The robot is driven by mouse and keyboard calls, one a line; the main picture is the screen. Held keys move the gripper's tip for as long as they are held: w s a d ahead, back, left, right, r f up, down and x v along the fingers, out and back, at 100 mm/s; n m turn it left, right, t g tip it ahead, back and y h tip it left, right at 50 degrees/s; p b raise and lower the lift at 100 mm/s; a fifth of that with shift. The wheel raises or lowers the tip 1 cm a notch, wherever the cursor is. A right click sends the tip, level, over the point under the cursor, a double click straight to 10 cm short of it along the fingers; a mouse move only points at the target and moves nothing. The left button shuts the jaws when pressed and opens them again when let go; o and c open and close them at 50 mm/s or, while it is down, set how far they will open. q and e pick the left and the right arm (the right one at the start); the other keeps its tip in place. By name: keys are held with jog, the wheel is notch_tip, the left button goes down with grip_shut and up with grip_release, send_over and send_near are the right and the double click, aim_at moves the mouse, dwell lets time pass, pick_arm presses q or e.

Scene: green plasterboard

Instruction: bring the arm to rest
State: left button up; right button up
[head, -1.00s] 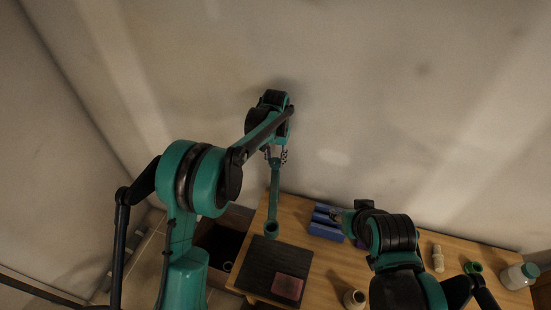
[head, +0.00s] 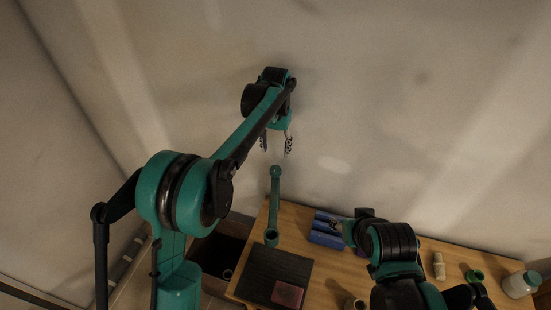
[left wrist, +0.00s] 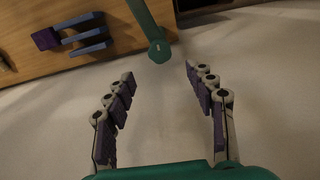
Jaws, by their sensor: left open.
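My left gripper (head: 276,146) is high in front of the wall, its two fingers apart and pointing down. In the left wrist view its fingertips (left wrist: 159,74) are spread with nothing between them. A long teal tool (head: 275,205) with a ring at its lower end is below the gripper. A gap separates its upper end from the fingers. The same tool shows ahead of the fingertips in the left wrist view (left wrist: 150,25). My right arm is at the lower right; its gripper (head: 343,228) is near a blue rack, mostly hidden by its own wrist.
A wooden table (head: 325,285) carries a dark mat (head: 265,262) with a reddish block (head: 287,294), the blue rack (head: 325,238), a white bottle (head: 438,266), a green ring (head: 474,275) and a lidded jar (head: 518,285). A dark bin (head: 215,252) is left of the table. The wall above is clear.

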pick_arm(q)
notch_tip(320, 180, up, 2)
jog(key=shift+r, duration=0.25)
dwell(0.4)
jog(key=s+a+r+n+t+b, duration=0.2)
jog(key=s+a+r+t+b, duration=0.15)
jog(key=s+a, duration=0.9)
jog(key=s+a+f+n+t+b, duration=0.1)
jog(key=s+a+f+t+b, duration=0.1)
jog(key=s+f, duration=0.3)
jog(key=s+a+f+t+b, duration=0.1)
jog(key=s+a+f+b, duration=0.1)
jog(key=s+f, duration=0.4)
jog(key=s+a, duration=0.1)
jog(key=s, duration=0.4)
jog(key=shift+n+t, duration=0.35)
jog(key=shift+n, duration=0.05)
